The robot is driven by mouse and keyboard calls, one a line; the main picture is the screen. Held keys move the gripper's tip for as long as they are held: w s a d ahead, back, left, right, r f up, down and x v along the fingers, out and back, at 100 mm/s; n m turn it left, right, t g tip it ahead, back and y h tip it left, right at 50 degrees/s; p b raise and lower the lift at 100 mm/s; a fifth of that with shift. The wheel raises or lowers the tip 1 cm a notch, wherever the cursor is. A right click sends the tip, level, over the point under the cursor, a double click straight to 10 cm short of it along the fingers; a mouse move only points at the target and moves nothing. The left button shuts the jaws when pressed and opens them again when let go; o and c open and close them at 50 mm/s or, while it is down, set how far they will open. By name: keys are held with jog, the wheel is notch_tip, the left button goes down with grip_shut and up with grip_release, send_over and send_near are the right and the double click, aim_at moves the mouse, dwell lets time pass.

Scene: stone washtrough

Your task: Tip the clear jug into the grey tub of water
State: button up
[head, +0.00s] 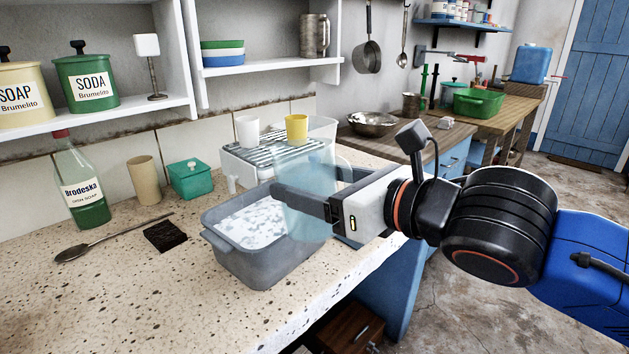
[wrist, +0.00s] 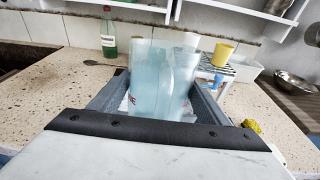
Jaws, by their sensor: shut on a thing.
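The clear jug (head: 308,190) is translucent pale blue and is held by my gripper (head: 283,192) at the right side of the grey tub. In the head view it stands near upright, overlapping the tub's right end. It also shows in the wrist view (wrist: 152,85), in front of the tub. The grey tub (head: 255,268) stands on the speckled counter, with white patches, perhaps suds, on the water inside. Its rim shows in the wrist view (wrist: 104,94). My gripper is shut on the jug. The exact contact of the fingers is partly hidden.
A white rack (head: 240,165) holding a white cup (head: 248,131) and a yellow cup (head: 297,128) stands behind the tub. A green soap bottle (head: 82,185), spoon (head: 110,240), dark sponge (head: 165,236), tan cup (head: 145,180) and teal box (head: 190,180) stand left. The front counter is clear.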

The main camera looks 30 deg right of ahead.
jog(key=shift+r, duration=0.1)
jog(key=shift+r+g, duration=0.2)
jog(key=shift+g, duration=0.6)
jog(key=shift+a+g, duration=0.15)
jog(key=shift+g, duration=0.95)
dwell(0.6)
jog(key=shift+r+h, duration=0.1)
jog(key=shift+h, duration=0.2)
dwell(0.5)
jog(key=shift+w, duration=0.1)
dwell(1.4)
